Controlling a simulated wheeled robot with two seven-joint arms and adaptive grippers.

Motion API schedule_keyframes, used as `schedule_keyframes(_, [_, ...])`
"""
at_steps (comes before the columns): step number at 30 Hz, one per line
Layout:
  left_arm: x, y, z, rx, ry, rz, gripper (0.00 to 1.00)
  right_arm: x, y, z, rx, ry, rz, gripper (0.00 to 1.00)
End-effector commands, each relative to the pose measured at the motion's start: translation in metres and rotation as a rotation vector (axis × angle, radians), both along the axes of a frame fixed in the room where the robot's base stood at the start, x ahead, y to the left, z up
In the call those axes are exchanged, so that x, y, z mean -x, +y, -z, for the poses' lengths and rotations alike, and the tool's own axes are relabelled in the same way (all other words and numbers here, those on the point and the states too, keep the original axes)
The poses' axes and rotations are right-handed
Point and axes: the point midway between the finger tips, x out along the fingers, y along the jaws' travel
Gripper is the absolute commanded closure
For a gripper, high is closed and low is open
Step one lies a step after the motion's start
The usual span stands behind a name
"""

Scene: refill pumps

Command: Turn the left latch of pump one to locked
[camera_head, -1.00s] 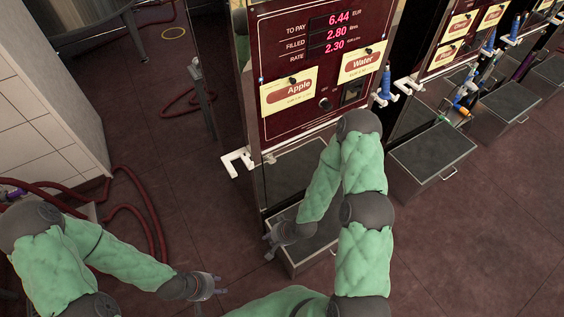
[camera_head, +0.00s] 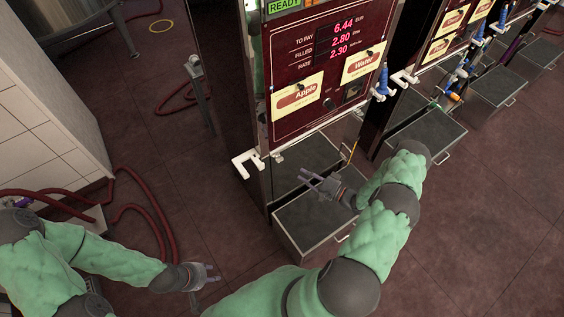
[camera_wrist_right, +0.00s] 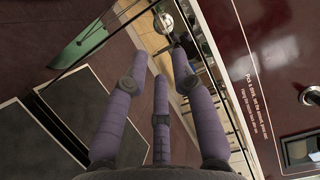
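Pump one (camera_head: 283,107) is the nearest dark red pump, with a lit display, Apple and Water labels and a glass-fronted bay (camera_head: 305,155) below. A small pale fitting (camera_head: 278,157) sits at the panel's lower left corner; I cannot tell if it is the left latch, or its setting. My right gripper (camera_head: 308,180) is in front of the bay, above the grey tray box, fingers apart and empty. In the right wrist view its three purple-grey fingers (camera_wrist_right: 160,75) point toward a metal rail and a round shiny knob (camera_wrist_right: 163,22). My left gripper (camera_head: 214,274) is open and empty, low at left.
A white hook bracket (camera_head: 247,163) juts from the pump's left side. The grey tray box (camera_head: 318,215) stands below the bay. Another white bracket (camera_head: 404,78) and a blue nozzle (camera_head: 383,80) are on the right. Red hoses (camera_head: 150,215) lie on the floor at left.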

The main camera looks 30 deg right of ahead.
Motion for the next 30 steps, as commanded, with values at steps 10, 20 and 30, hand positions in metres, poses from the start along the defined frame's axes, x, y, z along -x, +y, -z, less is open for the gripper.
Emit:
schedule_keyframes(10, [0.000,0.000,0.006,0.000,0.000,0.000,0.60,-0.052,0.029,0.001,0.002,0.000,-0.004,0.74])
schedule_keyframes(20, [0.000,0.000,0.010,0.000,0.000,0.000,0.60,-0.086,0.045,0.001,0.004,0.001,-0.002,0.74])
schedule_keyframes(30, [0.000,0.000,0.010,0.000,0.000,0.000,0.60,-0.090,0.047,0.000,0.003,0.002,0.000,0.74])
